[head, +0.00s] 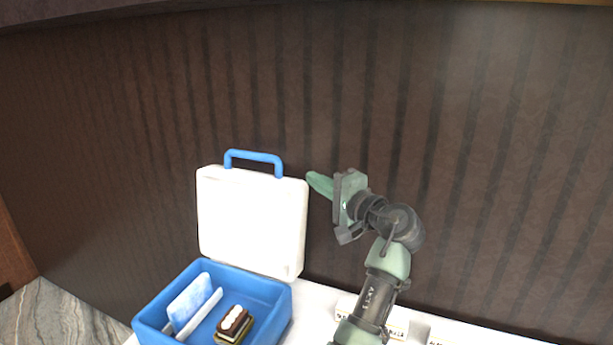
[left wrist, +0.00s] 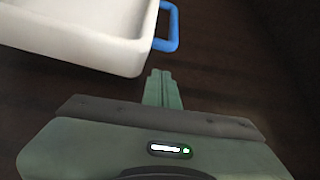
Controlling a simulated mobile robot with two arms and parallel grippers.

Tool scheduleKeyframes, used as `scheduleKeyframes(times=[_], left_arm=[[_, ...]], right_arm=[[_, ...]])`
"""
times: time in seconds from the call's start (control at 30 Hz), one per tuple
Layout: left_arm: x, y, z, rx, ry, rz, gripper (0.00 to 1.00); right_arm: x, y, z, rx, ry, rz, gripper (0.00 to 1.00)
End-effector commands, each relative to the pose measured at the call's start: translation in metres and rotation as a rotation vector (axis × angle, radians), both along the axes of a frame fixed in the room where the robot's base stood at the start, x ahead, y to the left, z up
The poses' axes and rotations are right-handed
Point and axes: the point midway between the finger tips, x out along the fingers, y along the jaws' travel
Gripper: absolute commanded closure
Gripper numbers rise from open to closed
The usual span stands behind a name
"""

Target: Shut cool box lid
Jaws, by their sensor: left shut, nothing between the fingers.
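The cool box is open. Its blue base (head: 266,289) sits on the white counter, and its white lid (head: 250,220) stands up at the back, with a blue handle (head: 253,157) on its top edge. My left gripper (head: 312,179) is shut and empty, beside the lid's upper right corner, with its fingertips pointing left. In the head view the tips look very close to the lid edge; I cannot tell how far apart in depth. In the left wrist view the fingertips (left wrist: 160,77) show apart from the lid (left wrist: 80,35) and handle (left wrist: 168,30). My right gripper is not in view.
Inside the base are a blue and white slab (head: 192,303) leaning up and a dark sweet-like item with white dots (head: 234,322). A dark ribbed wall (head: 480,170) rises behind. Pale small trays (head: 398,327) lie on the counter near my arm.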

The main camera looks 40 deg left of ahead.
Motion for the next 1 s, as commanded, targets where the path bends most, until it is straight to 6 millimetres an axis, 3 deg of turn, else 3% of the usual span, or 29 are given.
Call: scheduleKeyframes(times=[0.27,0.53,1.0], left_arm=[[0.009,0.044,0.006,0.001,0.002,0.003,1.00],[0.018,0.084,0.004,0.001,0.001,0.002,1.00],[0.021,0.095,0.002,0.000,-0.002,-0.001,1.00]], right_arm=[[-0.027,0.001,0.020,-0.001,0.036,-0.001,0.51],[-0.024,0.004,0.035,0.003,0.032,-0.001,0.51],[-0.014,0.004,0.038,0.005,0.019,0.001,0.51]])
